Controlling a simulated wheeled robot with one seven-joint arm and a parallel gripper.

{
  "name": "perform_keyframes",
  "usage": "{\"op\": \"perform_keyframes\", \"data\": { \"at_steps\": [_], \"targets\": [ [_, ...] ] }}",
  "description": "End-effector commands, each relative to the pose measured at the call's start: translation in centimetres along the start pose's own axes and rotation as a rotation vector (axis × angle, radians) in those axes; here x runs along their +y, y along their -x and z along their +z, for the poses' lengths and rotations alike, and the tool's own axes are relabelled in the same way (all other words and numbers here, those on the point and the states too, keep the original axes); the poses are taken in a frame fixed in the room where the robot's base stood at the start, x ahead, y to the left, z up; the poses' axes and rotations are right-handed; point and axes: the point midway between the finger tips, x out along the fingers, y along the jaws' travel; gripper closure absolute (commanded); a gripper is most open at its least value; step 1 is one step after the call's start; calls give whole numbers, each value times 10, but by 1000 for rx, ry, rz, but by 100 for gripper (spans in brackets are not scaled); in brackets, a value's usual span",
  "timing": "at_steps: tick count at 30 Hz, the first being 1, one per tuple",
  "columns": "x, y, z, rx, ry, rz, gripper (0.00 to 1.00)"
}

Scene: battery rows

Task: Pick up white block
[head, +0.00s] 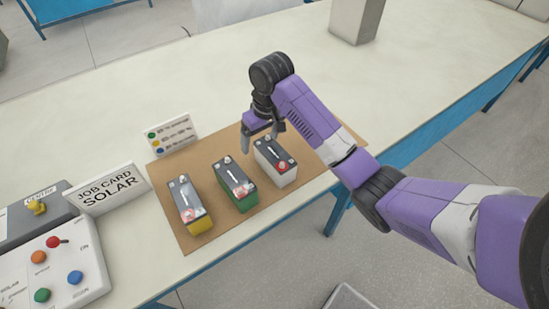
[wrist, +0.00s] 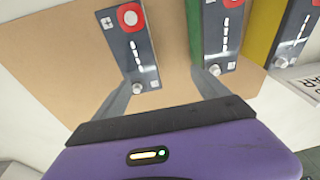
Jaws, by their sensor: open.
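The white block (head: 281,177) is a battery-shaped block with a dark grey top, a red terminal and white lower sides. It stands upright at the right end of a row of three on a brown mat (head: 184,235). My gripper (head: 260,131) is open and empty, just behind and above it. In the wrist view the white block (wrist: 128,42) is at upper left, with the left fingertip by its near end. The right fingertip lies by the green block (wrist: 222,30). My gripper (wrist: 174,80) looks centred between these two blocks. Whether a finger touches either block cannot be told.
The green block (head: 243,204) and the yellow block (head: 201,224) stand to the left on the mat. A small legend card (head: 171,135), a job card (head: 107,190) and a button box (head: 58,268) are further left. The table behind is mostly clear, with a grey box (head: 355,20) at the back.

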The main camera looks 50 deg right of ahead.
Motion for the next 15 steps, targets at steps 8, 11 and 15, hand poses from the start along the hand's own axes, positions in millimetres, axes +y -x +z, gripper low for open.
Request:
{"op": "perform_keyframes", "data": {
  "at_steps": [8, 11, 15],
  "targets": [
    [25, 7, 29, -170, -12, 53, 15],
    [25, -3, 31, -174, -13, 52, 15],
    [26, -15, 32, -172, -13, 52, 15]
  ]
}}
